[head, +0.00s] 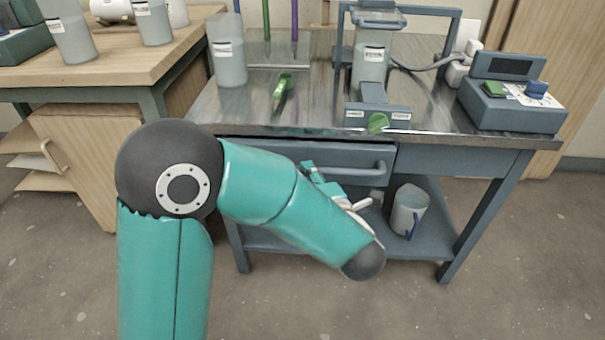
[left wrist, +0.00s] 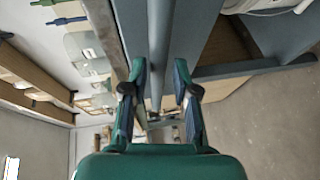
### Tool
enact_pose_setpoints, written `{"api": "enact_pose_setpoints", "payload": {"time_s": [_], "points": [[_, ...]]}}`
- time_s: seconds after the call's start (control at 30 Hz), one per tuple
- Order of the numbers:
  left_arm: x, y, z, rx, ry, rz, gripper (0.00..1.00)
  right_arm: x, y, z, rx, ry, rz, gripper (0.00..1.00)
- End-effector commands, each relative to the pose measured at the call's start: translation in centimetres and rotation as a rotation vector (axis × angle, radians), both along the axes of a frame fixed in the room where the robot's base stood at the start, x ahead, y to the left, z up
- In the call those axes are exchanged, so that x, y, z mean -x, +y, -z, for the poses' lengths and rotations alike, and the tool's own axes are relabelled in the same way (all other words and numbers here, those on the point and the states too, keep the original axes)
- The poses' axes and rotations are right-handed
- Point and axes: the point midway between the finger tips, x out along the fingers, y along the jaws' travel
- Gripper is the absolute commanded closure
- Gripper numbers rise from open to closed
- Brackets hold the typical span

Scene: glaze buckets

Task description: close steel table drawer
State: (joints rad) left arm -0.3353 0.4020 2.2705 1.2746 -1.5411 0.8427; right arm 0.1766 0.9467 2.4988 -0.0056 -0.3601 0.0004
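The steel table (head: 470,150) has a blue-grey drawer (head: 355,154) under its worktop, with a bar handle (head: 378,168) along its front. The drawer front appears to stand a little forward of the table frame. My left gripper (head: 308,170) is at the drawer front, partly hidden behind my own forearm in the head view. In the left wrist view my left gripper (left wrist: 158,75) is open, its two fingers on either side of the grey handle bar (left wrist: 160,40). Gaps show between bar and fingers. My right gripper is not in view.
A lower shelf (head: 430,235) holds a white bucket (head: 409,208). A wooden table (head: 120,60) is at left.

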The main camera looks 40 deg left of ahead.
Motion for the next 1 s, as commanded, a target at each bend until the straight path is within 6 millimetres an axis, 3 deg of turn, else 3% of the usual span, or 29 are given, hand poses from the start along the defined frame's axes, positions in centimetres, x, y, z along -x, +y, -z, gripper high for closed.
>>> {"api": "enact_pose_setpoints", "payload": {"time_s": [0.2, 0.57, 0.73, 1.0], "points": [[-1.3, 1.9, 0.5, 0.0, -0.001, -0.001, 0.71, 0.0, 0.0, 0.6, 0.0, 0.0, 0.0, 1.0], [-1.5, 2.1, 0.5, 0.001, 0.001, 0.0, 0.71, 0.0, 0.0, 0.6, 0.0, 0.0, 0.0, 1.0], [-1.5, 2.2, 0.5, 0.001, 0.001, 0.0, 1.0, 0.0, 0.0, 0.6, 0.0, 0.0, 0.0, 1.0], [-1.5, 2.2, 0.6, 0.002, 0.003, 0.0, 1.0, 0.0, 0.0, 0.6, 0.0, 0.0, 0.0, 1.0]]}}
